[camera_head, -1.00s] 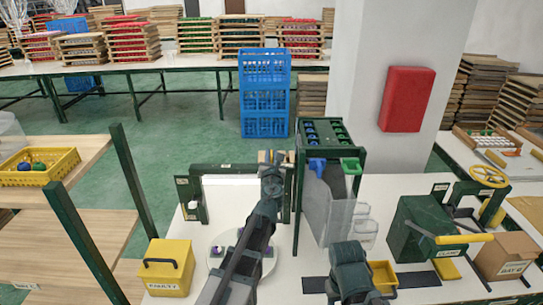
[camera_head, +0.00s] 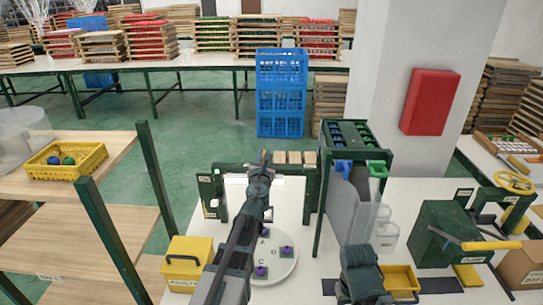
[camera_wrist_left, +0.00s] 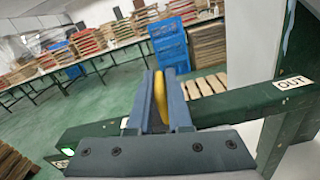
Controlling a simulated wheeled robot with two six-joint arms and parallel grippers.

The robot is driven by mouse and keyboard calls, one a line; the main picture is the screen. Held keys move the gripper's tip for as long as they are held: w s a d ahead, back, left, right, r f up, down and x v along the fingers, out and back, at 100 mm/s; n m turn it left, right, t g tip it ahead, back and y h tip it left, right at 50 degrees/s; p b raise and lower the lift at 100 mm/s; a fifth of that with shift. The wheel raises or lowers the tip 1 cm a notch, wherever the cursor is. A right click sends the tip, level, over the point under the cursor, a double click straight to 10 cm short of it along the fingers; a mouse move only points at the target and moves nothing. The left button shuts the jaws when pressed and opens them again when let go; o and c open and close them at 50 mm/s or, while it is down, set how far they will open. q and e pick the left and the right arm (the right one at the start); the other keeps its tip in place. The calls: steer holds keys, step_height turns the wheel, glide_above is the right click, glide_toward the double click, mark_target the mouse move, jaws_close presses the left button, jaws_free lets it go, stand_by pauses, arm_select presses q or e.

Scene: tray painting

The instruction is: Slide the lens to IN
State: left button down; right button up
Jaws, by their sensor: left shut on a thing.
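The lens slide is a dark green frame (camera_head: 235,167) at the back of the white table, with a pale panel below its beam. In the left wrist view its beam (camera_wrist_left: 240,105) carries an OUT plate (camera_wrist_left: 292,83) at the right end. Another small plate and a bright green spot show at the left end. My left gripper (camera_head: 264,157) is at the beam, between its two ends. In the wrist view it (camera_wrist_left: 160,85) is shut on an upright yellow handle (camera_wrist_left: 157,80). The fingers partly hide the handle. The lens itself is not clear. My right gripper's fingers do not show.
A round white plate (camera_head: 287,270) with purple pieces lies below my left arm. A yellow box (camera_head: 188,265) stands left. A green rack (camera_head: 313,210) and grey bin stand close on the right. A green machine (camera_head: 445,232) with a yellow lever is further right.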

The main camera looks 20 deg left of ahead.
arm_select(q)
steer(key=shift+s+a, duration=0.1)
steer(key=shift+a, duration=0.1)
steer(key=c, duration=0.9)
jaws_free()
steer(key=shift+a, duration=0.2)
steer(key=shift+d, duration=0.15)
